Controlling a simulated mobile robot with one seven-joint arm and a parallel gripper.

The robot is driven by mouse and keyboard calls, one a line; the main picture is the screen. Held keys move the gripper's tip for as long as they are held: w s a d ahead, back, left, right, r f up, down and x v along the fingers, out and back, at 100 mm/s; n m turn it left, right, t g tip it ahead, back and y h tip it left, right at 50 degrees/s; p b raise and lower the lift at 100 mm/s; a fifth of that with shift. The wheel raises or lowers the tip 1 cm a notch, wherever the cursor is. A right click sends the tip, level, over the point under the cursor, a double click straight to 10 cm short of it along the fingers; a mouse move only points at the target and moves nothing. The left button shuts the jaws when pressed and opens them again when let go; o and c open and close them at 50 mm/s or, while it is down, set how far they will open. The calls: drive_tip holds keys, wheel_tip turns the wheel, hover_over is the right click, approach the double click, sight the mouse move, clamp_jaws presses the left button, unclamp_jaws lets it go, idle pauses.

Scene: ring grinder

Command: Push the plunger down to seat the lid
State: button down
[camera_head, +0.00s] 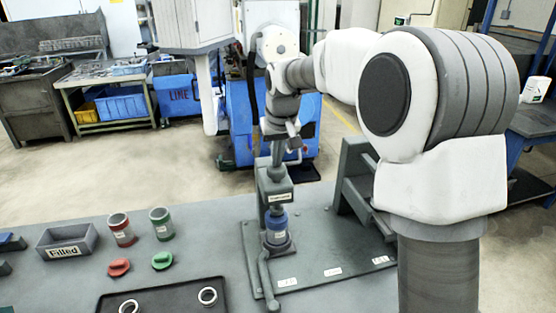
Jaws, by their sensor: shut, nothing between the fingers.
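The press (275,178) stands on a grey baseplate (318,240) bolted to the bench. Its grey head carries a small label, and a plunger rises from its top. Under the head, a blue cylinder (276,227) with a pale label sits in a round grey seat. Whether a lid lies on the cylinder is hidden by the press head. My gripper (277,152) is shut and empty, pointing down at the top of the plunger. Contact between fingers and plunger is too small to tell. My arm reaches in from the right.
A red-banded cylinder (121,231) and a green-banded cylinder (161,224) stand at the left, with a red lid (119,267) and a green lid (162,261) before them. A "Filled" bin (68,242) is further left. A dark tray (165,297) holds metal rings. A lever (265,275) lies beside the press.

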drive_tip(key=shift+s+f, duration=0.2)
drive_tip(key=shift+f, duration=0.15)
wheel_tip(320, 180, up, 9)
drive_tip(key=p, duration=0.7)
drive_tip(key=shift+w+r, duration=0.2)
drive_tip(key=shift+s, duration=0.1)
drive_tip(key=s+d+r+m, duration=0.1)
drive_tip(key=s+d+r, duration=0.15)
drive_tip(key=s, duration=0.55)
drive_tip(key=s+d+r+t, duration=0.1)
drive_tip(key=s+d, duration=0.3)
drive_tip(key=s, duration=0.4)
drive_tip(key=s+d+r+m, duration=0.1)
drive_tip(key=s+d+r, duration=0.15)
drive_tip(key=s, duration=0.55)
drive_tip(key=s+d+f+t, duration=0.1)
drive_tip(key=s+f, duration=0.3)
drive_tip(key=s, duration=0.4)
drive_tip(key=shift+s+d+f+h+b, duration=0.3)
drive_tip(key=shift+s+d+h+b, duration=0.1)
drive_tip(key=shift+d, duration=0.4)
drive_tip(key=shift+w, duration=0.1)
